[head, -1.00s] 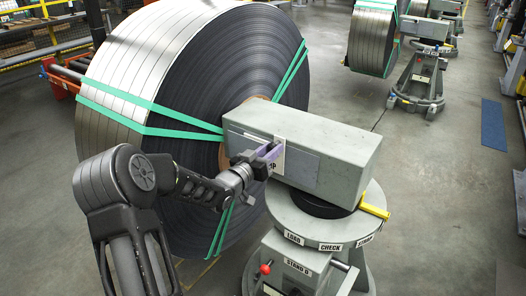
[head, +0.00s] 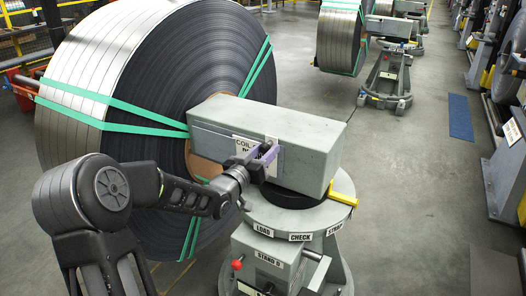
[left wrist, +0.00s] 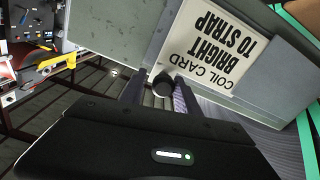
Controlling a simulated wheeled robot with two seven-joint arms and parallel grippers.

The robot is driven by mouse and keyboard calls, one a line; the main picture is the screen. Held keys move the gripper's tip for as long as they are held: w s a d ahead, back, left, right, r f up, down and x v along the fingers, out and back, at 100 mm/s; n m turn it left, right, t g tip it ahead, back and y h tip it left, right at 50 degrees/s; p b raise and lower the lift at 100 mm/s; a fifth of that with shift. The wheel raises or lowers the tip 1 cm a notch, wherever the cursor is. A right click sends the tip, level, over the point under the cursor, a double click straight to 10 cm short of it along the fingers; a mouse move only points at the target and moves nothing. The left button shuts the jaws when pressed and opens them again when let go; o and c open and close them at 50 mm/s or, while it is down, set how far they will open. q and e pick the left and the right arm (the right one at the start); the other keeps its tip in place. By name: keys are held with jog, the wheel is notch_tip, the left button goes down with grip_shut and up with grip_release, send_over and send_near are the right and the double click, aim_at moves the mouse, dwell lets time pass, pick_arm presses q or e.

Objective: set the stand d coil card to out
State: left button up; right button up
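Stand D (head: 270,262) carries a large strip coil behind a grey box (head: 305,130). The white coil card (head: 243,146) is on the box's front face. In the left wrist view the card (left wrist: 215,50) shows upside down and reads "COIL CARD BRIGHT TO STRAP". A grey plate (left wrist: 270,88) lies beside it. My left gripper (head: 266,158) is at the card's right end. Its fingers (left wrist: 158,98) lie on either side of a dark round knob (left wrist: 163,84) and appear shut on it. The gripper hides part of the card in the head view. My right gripper is out of view.
The coil (head: 130,90) with green straps fills the left. A yellow lever (head: 342,199) and a red ball handle (head: 237,265) stick out from the stand. Labels LOAD, CHECK and another partly legible one ring its turntable.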

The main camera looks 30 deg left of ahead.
pick_arm(q)
jog(key=shift+o, duration=1.3)
jog(key=s, duration=0.7)
jog(key=shift+s, duration=0.4)
jog(key=shift+d, duration=0.1)
